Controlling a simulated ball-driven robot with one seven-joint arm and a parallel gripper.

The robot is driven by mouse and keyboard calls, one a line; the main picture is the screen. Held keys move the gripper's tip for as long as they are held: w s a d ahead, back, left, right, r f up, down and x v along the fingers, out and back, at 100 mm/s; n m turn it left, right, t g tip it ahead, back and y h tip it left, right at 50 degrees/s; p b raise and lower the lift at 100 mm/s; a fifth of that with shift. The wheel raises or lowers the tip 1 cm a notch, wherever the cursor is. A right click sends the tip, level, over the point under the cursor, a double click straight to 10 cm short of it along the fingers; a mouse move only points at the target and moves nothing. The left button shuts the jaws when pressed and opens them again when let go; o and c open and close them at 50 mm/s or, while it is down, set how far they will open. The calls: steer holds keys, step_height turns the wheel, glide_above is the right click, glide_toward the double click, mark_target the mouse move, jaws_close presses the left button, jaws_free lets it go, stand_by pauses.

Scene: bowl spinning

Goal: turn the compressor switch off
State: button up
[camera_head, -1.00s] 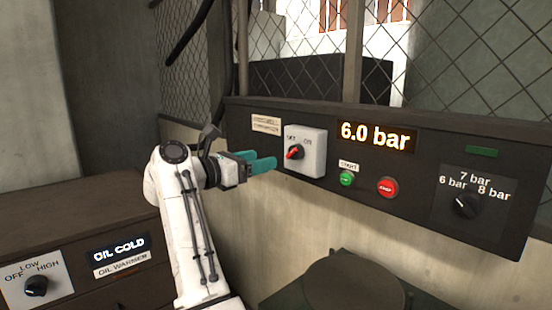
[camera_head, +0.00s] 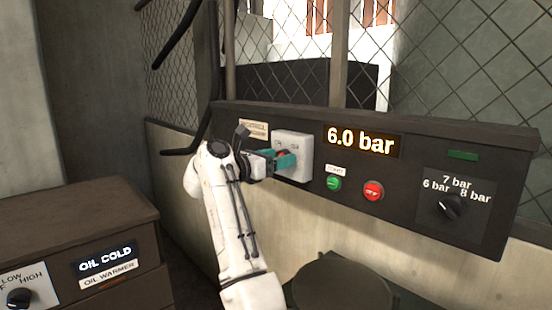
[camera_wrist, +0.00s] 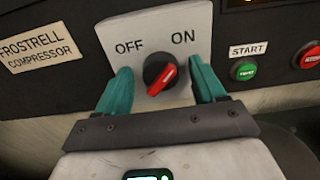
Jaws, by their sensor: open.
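The compressor switch is a black round knob (camera_wrist: 155,68) with a red pointer bar, on a light plate (camera_wrist: 150,30) marked OFF at left and ON at right. The red bar slants from lower left to upper right, its upper end toward ON. My gripper (camera_wrist: 160,76) is open, with one teal finger on each side of the knob. Small gaps show between fingers and knob in the wrist view; contact deeper in cannot be judged. In the head view my gripper (camera_head: 286,158) is at the switch box (camera_head: 304,158) and hides most of the knob.
A green START button (camera_head: 334,184) and red button (camera_head: 373,191) sit right of the switch. An oil warmer cabinet (camera_head: 70,215) stands at left.

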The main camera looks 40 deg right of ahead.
steer(key=shift+c, duration=0.4)
steer(key=c, duration=0.9)
steer(key=shift+c, duration=0.2)
steer(key=shift+r+n+p, duration=0.1)
steer(key=shift+n+p, duration=0.2)
steer(key=shift+p, duration=0.1)
steer(key=n+p, duration=0.4)
steer(key=n, duration=0.1)
steer(key=n+p, duration=0.5)
steer(key=n, duration=0.1)
steer(key=n+p, duration=0.5)
steer(key=n, duration=0.1)
steer(key=shift+w+f, duration=0.25)
steer(key=shift+w, duration=0.05)
steer(key=shift+n, duration=0.3)
